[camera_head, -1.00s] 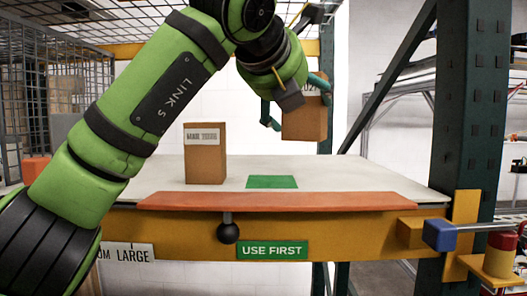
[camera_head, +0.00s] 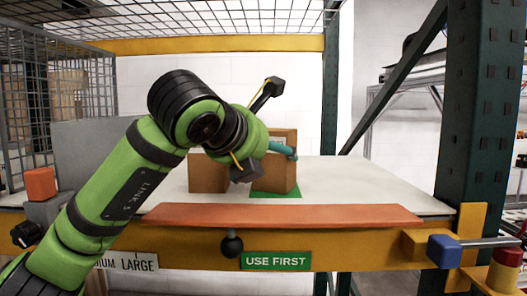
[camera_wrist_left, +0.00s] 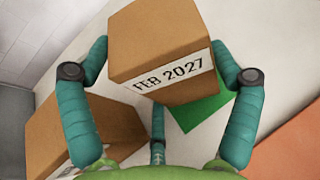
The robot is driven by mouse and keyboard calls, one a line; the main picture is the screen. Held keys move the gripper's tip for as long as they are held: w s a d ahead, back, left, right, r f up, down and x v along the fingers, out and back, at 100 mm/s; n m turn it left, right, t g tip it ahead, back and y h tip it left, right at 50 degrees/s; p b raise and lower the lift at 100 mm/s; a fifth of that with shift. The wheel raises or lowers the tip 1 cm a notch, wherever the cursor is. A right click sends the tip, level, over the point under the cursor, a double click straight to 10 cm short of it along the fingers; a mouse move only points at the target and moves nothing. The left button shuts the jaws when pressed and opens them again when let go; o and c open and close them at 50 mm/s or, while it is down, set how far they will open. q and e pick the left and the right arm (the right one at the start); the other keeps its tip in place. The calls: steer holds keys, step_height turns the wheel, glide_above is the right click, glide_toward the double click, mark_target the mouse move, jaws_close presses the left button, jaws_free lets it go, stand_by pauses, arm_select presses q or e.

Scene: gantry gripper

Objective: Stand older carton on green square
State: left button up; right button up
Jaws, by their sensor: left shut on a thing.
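My left gripper (camera_head: 275,152) is shut on a brown carton (camera_head: 278,178). In the left wrist view this carton (camera_wrist_left: 150,45) sits between the teal fingers, and its label reads FEB 2027. It is upright over the green square (camera_head: 287,194), at or very near the table surface; I cannot tell if its base touches. The green square (camera_wrist_left: 203,112) shows partly below the carton in the left wrist view. A second brown carton (camera_head: 207,178) stands upright just to the left. My right gripper is not in view.
The pale table (camera_head: 375,185) is clear to the right of the cartons. An orange strip (camera_head: 285,214) runs along its front edge, with a USE FIRST sign (camera_head: 276,261) below. A green post (camera_head: 483,120) stands at the right and a wire cage (camera_head: 60,110) at the left.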

arm_select(q)
steer(key=o, duration=1.3)
steer(key=shift+s, duration=0.1)
steer(key=shift+d, duration=0.1)
steer(key=shift+s+b, duration=0.2)
steer(key=shift+b, duration=0.1)
steer(key=b+v, duration=0.6)
steer(key=v, duration=0.4)
steer(key=shift+s+a+r, duration=0.1)
steer(key=shift+s+a, duration=0.2)
steer(key=shift+s+a+r, duration=0.15)
steer(key=shift+s+r, duration=0.15)
steer(key=shift+s, duration=0.05)
